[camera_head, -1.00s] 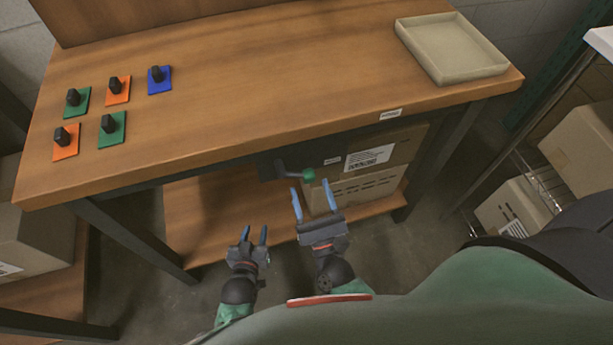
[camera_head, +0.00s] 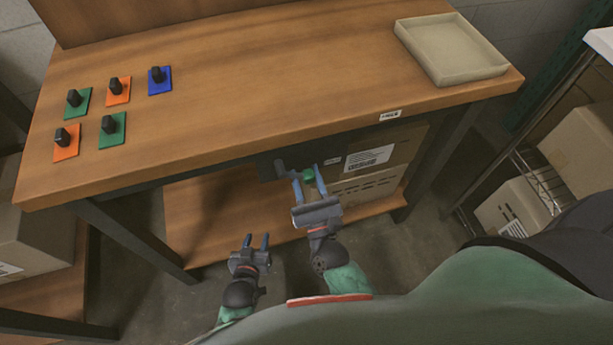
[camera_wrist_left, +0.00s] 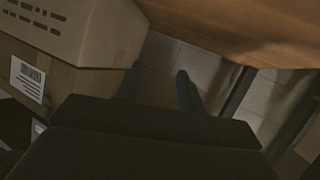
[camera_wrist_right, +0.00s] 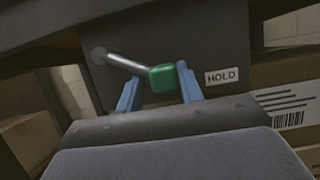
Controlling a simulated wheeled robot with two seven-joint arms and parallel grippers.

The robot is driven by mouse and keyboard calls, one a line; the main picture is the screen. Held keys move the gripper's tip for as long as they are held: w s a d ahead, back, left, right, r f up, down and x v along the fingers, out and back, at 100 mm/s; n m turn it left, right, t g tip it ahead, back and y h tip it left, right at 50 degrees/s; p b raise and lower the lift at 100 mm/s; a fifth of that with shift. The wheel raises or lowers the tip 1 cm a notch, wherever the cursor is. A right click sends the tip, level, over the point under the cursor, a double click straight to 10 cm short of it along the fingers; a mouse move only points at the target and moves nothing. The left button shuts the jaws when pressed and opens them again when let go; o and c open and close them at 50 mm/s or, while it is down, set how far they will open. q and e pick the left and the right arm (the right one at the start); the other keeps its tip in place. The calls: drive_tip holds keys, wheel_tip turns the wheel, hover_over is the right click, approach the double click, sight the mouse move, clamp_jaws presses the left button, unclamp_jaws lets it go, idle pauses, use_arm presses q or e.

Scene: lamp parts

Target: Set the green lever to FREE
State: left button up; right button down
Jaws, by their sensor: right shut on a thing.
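The green lever (camera_head: 309,175) is mounted on a dark panel under the table's front edge. In the right wrist view its grey shaft runs from a pivot at upper left to the green knob (camera_wrist_right: 162,78), which points right toward a label reading HOLD (camera_wrist_right: 222,77). My right gripper (camera_head: 308,181) has its blue fingers on either side of the knob and is shut on it; both fingers also show in the right wrist view (camera_wrist_right: 160,85). My left gripper (camera_head: 256,242) is open and empty, lower left of the lever. No label reading FREE is legible.
The wooden table (camera_head: 250,100) stands above the lever. It carries several coloured plates with black knobs at left and a beige tray (camera_head: 455,75) at right. Cardboard boxes (camera_head: 375,165) stand on the lower shelf just behind the lever. A dark table leg (camera_head: 130,240) stands at left.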

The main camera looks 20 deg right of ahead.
sight(311, 173)
drive_tip(key=shift+r, duration=0.3)
